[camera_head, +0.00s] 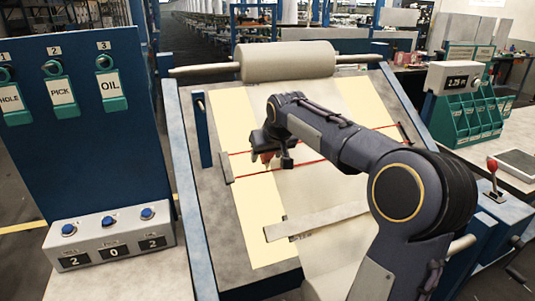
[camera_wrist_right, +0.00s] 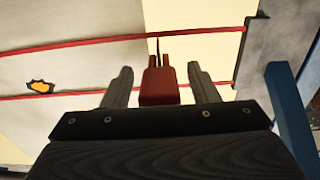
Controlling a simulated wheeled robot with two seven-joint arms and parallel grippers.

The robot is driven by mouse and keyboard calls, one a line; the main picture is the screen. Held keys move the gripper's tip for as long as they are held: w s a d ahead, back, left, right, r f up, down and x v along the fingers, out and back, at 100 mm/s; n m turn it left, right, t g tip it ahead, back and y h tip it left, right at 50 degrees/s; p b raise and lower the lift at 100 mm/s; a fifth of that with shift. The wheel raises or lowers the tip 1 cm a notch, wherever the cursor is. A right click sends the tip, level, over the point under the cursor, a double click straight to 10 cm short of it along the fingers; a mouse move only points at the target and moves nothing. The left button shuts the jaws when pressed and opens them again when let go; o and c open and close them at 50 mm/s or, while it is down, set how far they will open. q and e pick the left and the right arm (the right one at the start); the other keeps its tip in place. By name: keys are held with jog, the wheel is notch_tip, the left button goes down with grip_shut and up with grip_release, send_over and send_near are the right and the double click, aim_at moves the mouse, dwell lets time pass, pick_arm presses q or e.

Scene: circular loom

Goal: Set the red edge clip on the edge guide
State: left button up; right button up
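The red edge clip (camera_wrist_right: 160,88) stands between the two fingers of my right gripper (camera_wrist_right: 160,86) in the right wrist view. A gap shows on each side of the clip, so the fingers are open around it. A thin dark strip (camera_wrist_right: 158,47) shows at the clip's two prongs; it may be the edge guide, but I cannot tell whether it sits between them. In the head view my right gripper (camera_head: 272,152) is over the left part of the loom, with the red clip (camera_head: 266,157) partly hidden beneath it. My left gripper is out of view.
Two red lines (camera_head: 240,153) cross the cloth and pale yellow board. A grey bar (camera_head: 226,167) stands left, a flat bar (camera_head: 316,221) lies nearer, and a cloth roll (camera_head: 287,61) is behind. An orange mark (camera_wrist_right: 40,86) lies on the cloth. A button box (camera_head: 110,237) stands left.

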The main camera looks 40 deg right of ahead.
jog(key=v, duration=0.7)
jog(key=shift+s+r, duration=0.25)
jog(key=shift+r, duration=0.1)
dwell(0.4)
